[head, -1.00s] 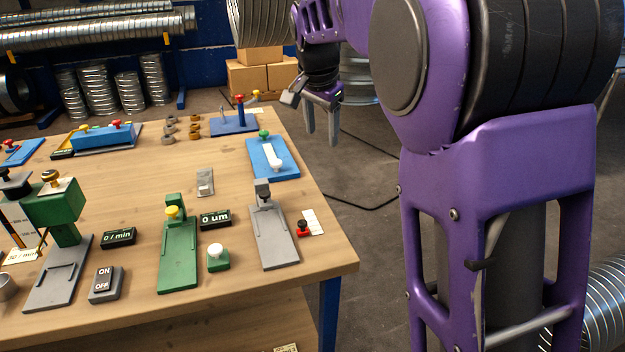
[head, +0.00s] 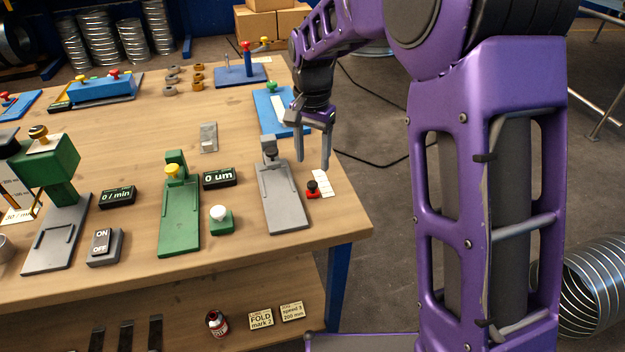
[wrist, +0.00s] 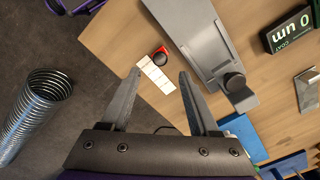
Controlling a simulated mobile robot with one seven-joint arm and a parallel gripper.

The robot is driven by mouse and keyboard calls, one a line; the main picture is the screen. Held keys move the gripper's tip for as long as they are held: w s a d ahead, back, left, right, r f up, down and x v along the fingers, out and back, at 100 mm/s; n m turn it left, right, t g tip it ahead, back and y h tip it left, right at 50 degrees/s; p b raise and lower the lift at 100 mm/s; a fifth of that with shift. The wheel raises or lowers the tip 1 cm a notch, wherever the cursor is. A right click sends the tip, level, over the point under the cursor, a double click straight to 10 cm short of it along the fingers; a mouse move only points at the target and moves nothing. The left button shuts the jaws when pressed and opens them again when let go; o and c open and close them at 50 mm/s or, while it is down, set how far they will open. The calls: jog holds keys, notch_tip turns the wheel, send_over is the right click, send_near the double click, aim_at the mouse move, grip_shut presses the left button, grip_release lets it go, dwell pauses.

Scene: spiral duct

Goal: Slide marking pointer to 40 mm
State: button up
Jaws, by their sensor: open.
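The marking pointer is a small red block with a black knob (head: 313,190), near the right edge of the table. It touches or sits right beside a white marked scale strip (head: 324,182); its reading is too small to tell. My gripper (head: 312,162) is open and empty, fingers pointing down, above and slightly behind the pointer. It also shows in the wrist view (wrist: 160,72).
A grey fixture with a black knob (head: 284,200) stands close left of the pointer. A blue plate fixture (head: 270,112) is behind it. A green fixture (head: 180,215) and a "0 um" display (head: 220,178) are farther left. The table's right edge is close by, with open floor beyond.

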aim_at(312, 183)
notch_tip(312, 183, down, 7)
jog(key=shift+r+b, duration=0.15)
jog(key=shift+b, duration=0.15)
grip_shut()
jog(key=shift+w+r, duration=0.1)
dwell(1.3)
